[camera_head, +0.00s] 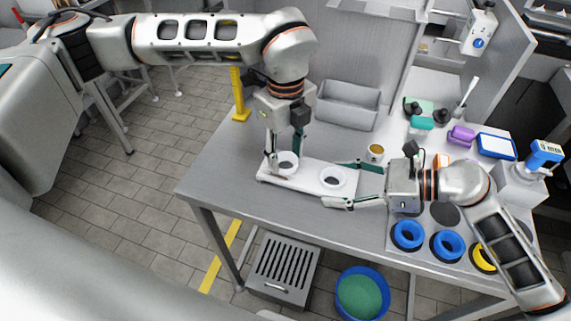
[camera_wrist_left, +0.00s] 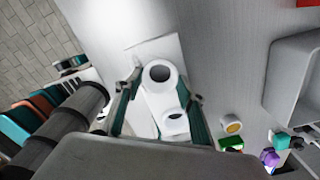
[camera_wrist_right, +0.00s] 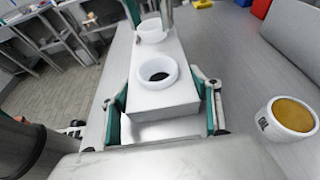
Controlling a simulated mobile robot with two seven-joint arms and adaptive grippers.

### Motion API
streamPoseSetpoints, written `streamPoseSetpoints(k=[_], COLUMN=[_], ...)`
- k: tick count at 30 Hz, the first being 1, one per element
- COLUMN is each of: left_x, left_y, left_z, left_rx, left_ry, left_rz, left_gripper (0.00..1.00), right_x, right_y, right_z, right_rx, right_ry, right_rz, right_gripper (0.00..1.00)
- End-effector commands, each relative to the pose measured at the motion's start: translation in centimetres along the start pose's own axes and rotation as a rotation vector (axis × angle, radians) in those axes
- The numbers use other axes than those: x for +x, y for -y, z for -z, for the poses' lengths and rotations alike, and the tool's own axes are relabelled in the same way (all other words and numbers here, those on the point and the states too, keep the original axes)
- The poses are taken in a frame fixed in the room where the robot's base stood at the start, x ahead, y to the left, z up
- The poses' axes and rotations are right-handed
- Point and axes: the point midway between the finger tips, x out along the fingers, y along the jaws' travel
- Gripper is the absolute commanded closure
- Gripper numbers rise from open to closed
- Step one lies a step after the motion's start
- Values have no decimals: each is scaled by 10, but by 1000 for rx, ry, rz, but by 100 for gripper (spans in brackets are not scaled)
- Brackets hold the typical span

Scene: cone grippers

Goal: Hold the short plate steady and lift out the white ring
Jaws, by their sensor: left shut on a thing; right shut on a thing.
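The short white plate (camera_head: 310,178) lies on the grey table near its front edge. A white ring (camera_head: 288,164) is at the plate's left end, and a second white ring (camera_head: 333,177) sits on it nearer the right end. My left gripper (camera_head: 284,158) points down and is shut on the left ring, with a finger on either side; this ring also shows in the left wrist view (camera_wrist_left: 160,76). I cannot tell whether it is clear of the plate. My right gripper (camera_head: 336,183) comes from the right and is shut on the plate (camera_wrist_right: 170,99) across its long sides, around the second ring.
A small pot with a yellow-brown top (camera_head: 376,153) stands close behind the right gripper. A grey tray (camera_head: 347,106) is at the back. Blue rings (camera_head: 408,236) and a yellow ring (camera_head: 483,257) lie at the front right. The table left of the plate is clear.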

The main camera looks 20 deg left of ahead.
Motion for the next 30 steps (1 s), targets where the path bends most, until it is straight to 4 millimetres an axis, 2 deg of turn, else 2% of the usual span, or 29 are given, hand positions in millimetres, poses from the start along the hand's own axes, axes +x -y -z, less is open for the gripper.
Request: streamPoseSetpoints(k=[21,30], left_x=[-33,-38], left_y=[0,0], left_z=[0,0], left_rx=[0,0], left_ry=[0,1], left_rz=[1,1], left_gripper=[73,73], right_x=[0,0], right_y=[0,0], right_z=[0,0], right_rx=[-1,0], right_ry=[0,0], right_rz=[1,1], right_gripper=[66,66])
